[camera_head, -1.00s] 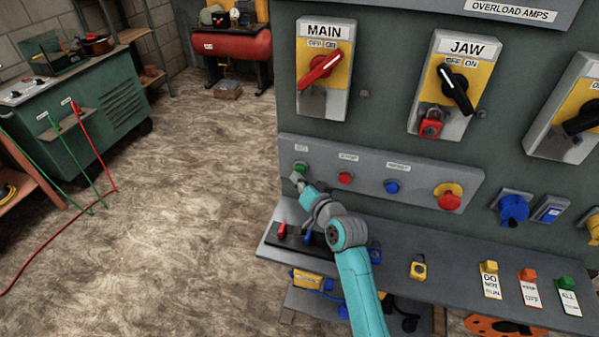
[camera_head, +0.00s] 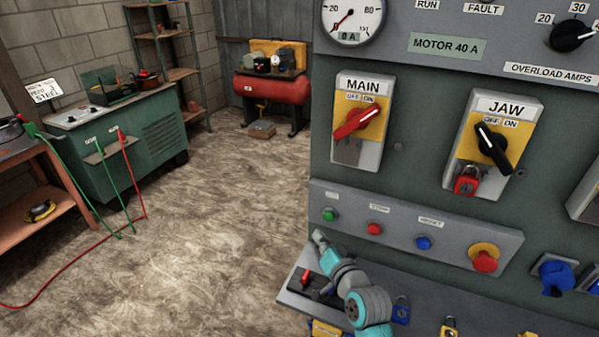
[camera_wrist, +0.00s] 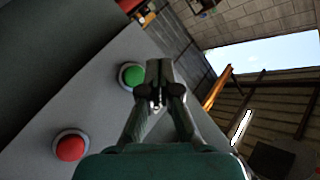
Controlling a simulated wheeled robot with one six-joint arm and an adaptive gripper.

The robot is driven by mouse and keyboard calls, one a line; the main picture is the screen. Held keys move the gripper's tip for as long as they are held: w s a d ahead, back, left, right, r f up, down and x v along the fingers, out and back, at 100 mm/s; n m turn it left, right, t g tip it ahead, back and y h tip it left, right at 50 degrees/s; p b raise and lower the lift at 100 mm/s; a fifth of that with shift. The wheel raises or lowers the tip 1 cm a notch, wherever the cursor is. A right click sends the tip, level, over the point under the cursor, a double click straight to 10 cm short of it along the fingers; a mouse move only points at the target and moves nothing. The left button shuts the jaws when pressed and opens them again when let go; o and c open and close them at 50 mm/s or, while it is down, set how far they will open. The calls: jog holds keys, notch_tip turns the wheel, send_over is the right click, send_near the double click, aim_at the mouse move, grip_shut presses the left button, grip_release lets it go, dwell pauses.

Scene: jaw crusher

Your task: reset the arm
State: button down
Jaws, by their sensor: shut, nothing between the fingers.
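My gripper (camera_wrist: 158,101) is shut and empty in the wrist view, its fingertips together. In that view a green button (camera_wrist: 131,75) is just left of the fingertips and a red button (camera_wrist: 70,146) is lower left. I cannot tell whether the fingers touch the panel. My teal arm extends from the lower edge.
The panel carries a MAIN switch (camera_head: 358,122), a JAW switch (camera_head: 490,148) with a red padlock (camera_head: 466,181), a blue button (camera_head: 424,243) and a red stop knob (camera_head: 485,258). A grey shelf (camera_head: 296,284) juts out below. Open floor (camera_head: 215,240) lies left.

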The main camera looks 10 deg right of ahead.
jog(key=s+f+n+h, duration=0.1)
jog(key=s+f, duration=0.3)
jog(key=s, duration=0.5)
jog(key=s+d+f+h, duration=0.1)
jog(key=s+f, duration=0.3)
jog(key=s, duration=0.5)
jog(key=s+f+n, duration=0.1)
jog(key=s+f, duration=0.3)
jog(key=s, duration=0.5)
jog(key=s+r+n, duration=0.1)
jog(key=s+r, duration=0.3)
jog(key=s, duration=0.8)
jog(key=s+r+n+g, duration=0.1)
jog(key=s+r, duration=0.3)
jog(key=s, duration=0.8)
jog(key=shift+n+h, duration=0.3)
jog(key=shift+n, duration=0.5)
